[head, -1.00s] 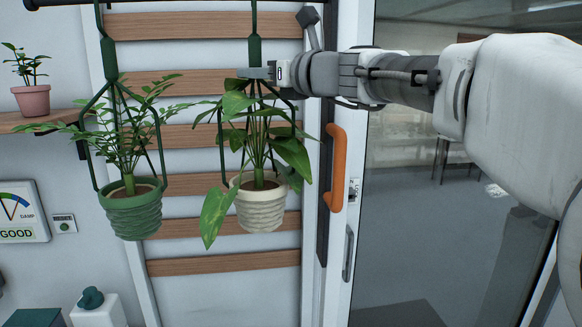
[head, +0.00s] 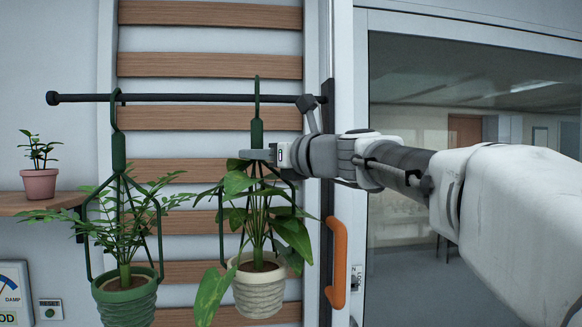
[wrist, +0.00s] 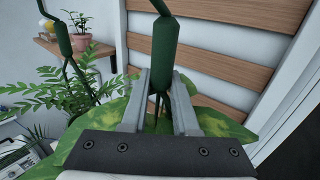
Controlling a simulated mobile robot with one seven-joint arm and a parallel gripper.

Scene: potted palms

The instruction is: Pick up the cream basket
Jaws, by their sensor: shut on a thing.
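The cream basket (head: 258,295) is a ribbed cream pot with a broad-leaved plant, hanging upright from a dark green hanger (head: 256,132). My gripper (head: 257,156) is shut on this hanger at the lower end of its thick grip, above the leaves. In the wrist view my two grey fingers (wrist: 161,95) stand either side of the green grip (wrist: 164,55). The hanger's hook top rises above the black rail (head: 200,98), higher than the neighbouring hook. I cannot tell whether it touches the rail. The basket is out of sight below the leaves in the wrist view.
A green basket (head: 126,302) with a ferny plant hangs close on the left. Wooden slats (head: 210,65) lie behind. A pink pot (head: 39,183) stands on a shelf at the left. An orange handle (head: 336,262) and glass door are close on the right.

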